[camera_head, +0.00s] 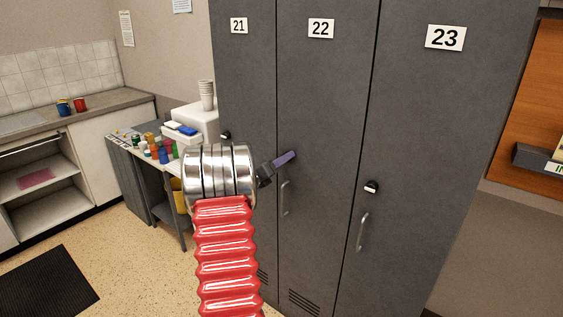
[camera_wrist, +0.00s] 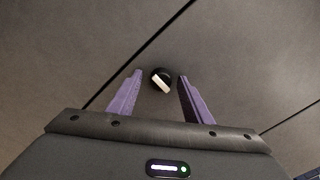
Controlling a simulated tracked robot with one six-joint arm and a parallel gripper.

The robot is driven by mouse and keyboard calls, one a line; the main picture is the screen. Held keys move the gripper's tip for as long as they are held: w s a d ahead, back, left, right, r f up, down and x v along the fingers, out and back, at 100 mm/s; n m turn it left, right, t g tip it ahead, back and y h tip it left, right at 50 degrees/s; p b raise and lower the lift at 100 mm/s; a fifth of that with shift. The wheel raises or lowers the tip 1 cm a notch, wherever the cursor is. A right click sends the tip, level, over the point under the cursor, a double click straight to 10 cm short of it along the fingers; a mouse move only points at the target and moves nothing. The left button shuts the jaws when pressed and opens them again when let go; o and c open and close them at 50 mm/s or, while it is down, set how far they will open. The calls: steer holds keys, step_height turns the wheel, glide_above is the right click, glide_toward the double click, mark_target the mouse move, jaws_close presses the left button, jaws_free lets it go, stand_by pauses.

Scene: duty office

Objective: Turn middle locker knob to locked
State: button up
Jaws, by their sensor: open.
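The middle locker (camera_head: 322,105), labelled 22, is a tall dark grey door that is shut. Its knob (camera_wrist: 161,80) is a round black disc with a white grip bar, which lies slanted in the wrist view. In the head view this knob is hidden behind my gripper (camera_head: 287,158). My gripper also shows in the wrist view (camera_wrist: 159,85), with its two purple fingers open on either side of the knob. A gap shows between each finger and the knob, so I see no contact. The middle locker's handle (camera_head: 285,198) is below my gripper.
Locker 23 (camera_head: 419,130) is on the right with its own knob (camera_head: 371,187) and handle (camera_head: 362,232). Locker 21 (camera_head: 246,85) is on the left, its knob (camera_head: 225,135) beside my arm. A side table (camera_head: 142,164) with cups and small containers stands further left.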

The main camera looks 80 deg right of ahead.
steer(key=v, duration=1.3)
steer(key=shift+w+a, duration=0.2)
steer(key=shift+a, duration=0.15)
stand_by(0.4)
